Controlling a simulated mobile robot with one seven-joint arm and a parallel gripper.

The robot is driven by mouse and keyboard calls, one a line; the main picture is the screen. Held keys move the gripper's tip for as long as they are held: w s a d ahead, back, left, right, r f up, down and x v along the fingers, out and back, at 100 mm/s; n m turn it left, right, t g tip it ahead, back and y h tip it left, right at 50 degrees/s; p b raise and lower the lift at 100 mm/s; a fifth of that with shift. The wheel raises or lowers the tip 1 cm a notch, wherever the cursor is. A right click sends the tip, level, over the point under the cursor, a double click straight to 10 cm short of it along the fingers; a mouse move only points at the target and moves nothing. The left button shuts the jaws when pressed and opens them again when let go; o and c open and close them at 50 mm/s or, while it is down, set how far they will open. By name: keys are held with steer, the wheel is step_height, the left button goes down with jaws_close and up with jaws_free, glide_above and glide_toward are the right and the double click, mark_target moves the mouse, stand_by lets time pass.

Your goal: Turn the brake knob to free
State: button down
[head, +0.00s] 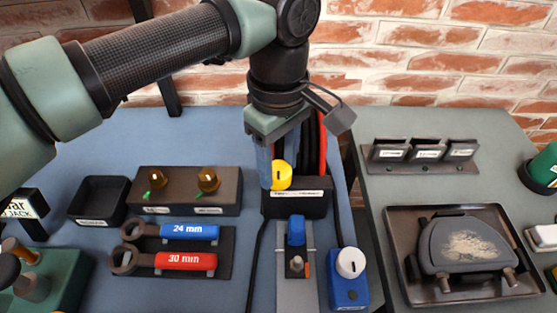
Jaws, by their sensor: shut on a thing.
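A yellow knob (281,177) with a short dark mark on its face sits at the front of a black stand (290,210) that holds a red-rimmed reel (322,140). I take it for the brake knob. My gripper (278,173) reaches down from above and is shut on the yellow knob, with a blue-grey finger at its left side. The gripper and wrist hide part of the reel. The label on the stand's front is too small to read.
A blue box with a white knob (350,263) and a grey plate with a blue-handled lever (296,232) stand in front. Blue (189,231) and red (185,261) wrenches lie left. A dark tray (400,285) holds a worn pad at right. A brick wall closes the back.

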mark_target(278, 169)
steer(key=shift+w, duration=0.1)
steer(key=shift+c, duration=1.5)
jaws_free()
step_height(278, 169, up, 13)
steer(key=p, duration=0.1)
steer(key=shift+p, duration=0.4)
